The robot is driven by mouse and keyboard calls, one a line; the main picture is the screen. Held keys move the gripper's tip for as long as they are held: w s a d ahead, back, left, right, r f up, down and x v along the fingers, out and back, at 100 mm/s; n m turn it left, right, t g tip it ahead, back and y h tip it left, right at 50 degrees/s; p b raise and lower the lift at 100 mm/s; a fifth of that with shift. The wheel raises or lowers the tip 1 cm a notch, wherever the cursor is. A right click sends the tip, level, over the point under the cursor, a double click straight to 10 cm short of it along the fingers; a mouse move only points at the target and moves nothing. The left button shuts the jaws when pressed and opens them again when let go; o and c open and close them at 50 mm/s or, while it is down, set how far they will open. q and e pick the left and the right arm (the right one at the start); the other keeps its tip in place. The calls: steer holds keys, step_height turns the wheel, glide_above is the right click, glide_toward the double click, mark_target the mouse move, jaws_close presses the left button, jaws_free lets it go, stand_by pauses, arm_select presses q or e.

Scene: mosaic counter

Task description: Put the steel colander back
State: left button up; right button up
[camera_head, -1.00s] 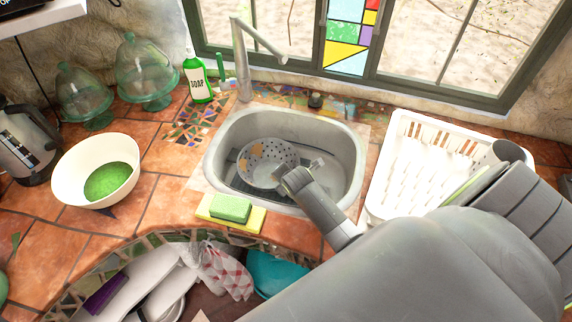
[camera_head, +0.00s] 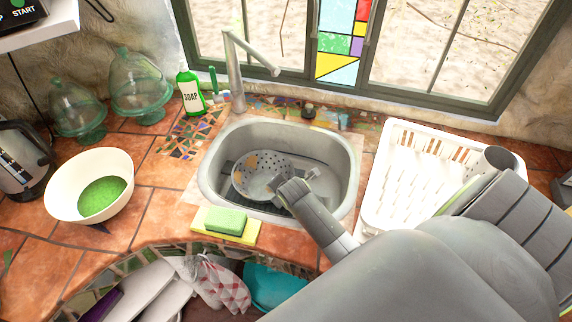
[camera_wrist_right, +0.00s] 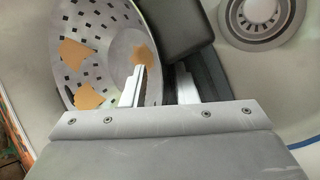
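The steel colander (camera_head: 255,168), a perforated bowl with orange-yellow patches inside, lies tilted in the sink (camera_head: 338,140). The right wrist view shows the colander (camera_wrist_right: 98,22) at the upper left, with its rim running down near the middle. My right gripper (camera_head: 272,187) reaches into the sink at the colander's right side. In the right wrist view my right gripper (camera_wrist_right: 162,75) has its fingers apart, one over the colander's inside and one beyond the rim. Contact with the rim cannot be told. My left gripper is not in view.
A dark object (camera_wrist_right: 186,25) lies beside the colander in the sink, near the drain (camera_wrist_right: 262,12). A faucet (camera_head: 234,75) stands behind. A white dish rack (camera_head: 385,190) is at the right. A green sponge (camera_head: 226,220) lies at the front edge, and a white bowl (camera_head: 62,188) stands left.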

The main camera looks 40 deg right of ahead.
steer(key=v, duration=1)
steer(key=shift+s+r, duration=0.2)
steer(key=shift+s, duration=0.05)
steer(key=shift+a, duration=0.1)
